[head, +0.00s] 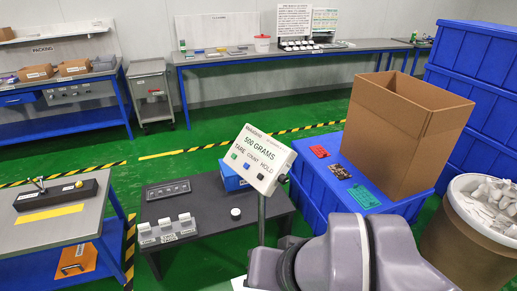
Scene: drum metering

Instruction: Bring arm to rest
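My arm (350,258) shows at the bottom of the head view, as rounded grey links right of centre. My gripper is not in view, so I cannot see its fingers or whether it holds anything. The arm's links cover part of the dark table (208,237) and the front of the blue crate (322,188).
A scale display (256,160) reading 500 GRAMS stands on a pole close to my arm. An open cardboard box (395,140) sits on the blue crate. A drum (464,243) of pale pieces stands at right. Green floor (185,158) lies clear behind.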

